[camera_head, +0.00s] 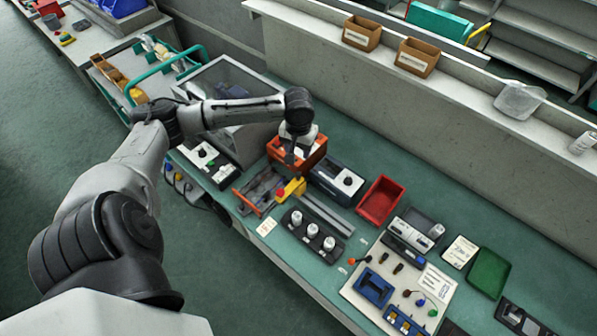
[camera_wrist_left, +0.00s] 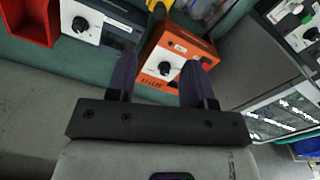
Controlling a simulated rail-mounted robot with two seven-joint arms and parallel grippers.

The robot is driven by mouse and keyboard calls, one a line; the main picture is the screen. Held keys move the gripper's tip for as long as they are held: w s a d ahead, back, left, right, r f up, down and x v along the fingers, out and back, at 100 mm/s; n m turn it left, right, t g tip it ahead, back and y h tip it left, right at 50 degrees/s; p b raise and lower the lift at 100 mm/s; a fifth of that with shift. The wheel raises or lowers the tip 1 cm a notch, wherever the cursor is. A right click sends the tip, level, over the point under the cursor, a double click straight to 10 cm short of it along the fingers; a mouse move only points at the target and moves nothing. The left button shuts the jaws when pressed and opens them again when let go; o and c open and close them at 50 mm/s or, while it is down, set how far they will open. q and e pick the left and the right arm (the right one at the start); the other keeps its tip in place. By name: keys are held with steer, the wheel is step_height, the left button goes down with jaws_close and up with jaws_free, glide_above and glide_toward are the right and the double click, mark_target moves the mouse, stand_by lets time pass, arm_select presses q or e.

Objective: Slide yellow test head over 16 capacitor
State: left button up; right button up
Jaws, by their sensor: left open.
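The yellow test head (camera_head: 297,187) sits on a grey rail (camera_head: 325,213) beside a red knob, on the green bench. A black holder (camera_head: 301,232) next to it carries white-topped capacitors (camera_head: 313,230) in a row; their markings are too small to read. My left gripper (camera_head: 293,158) is above the bench, by the orange box (camera_head: 312,153) and apart from the test head. In the left wrist view its two fingers (camera_wrist_left: 157,65) are spread with nothing between them, the orange box (camera_wrist_left: 178,57) behind. A yellow part shows at that view's top edge. My right gripper is out of view.
A grey instrument with a knob (camera_head: 347,183) and a red bin (camera_head: 380,201) stand right of the orange box. A pale board (camera_head: 358,299) with small parts lies nearer the front. A clear-fronted cabinet (camera_head: 228,88) stands behind my left arm.

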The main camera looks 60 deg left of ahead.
mark_target(298, 173)
arm_select(q)
step_height(298, 173, down, 13)
steer(key=shift+r+b, duration=0.1)
steer(key=shift+b, duration=0.3)
jaws_close()
stand_by(0.5)
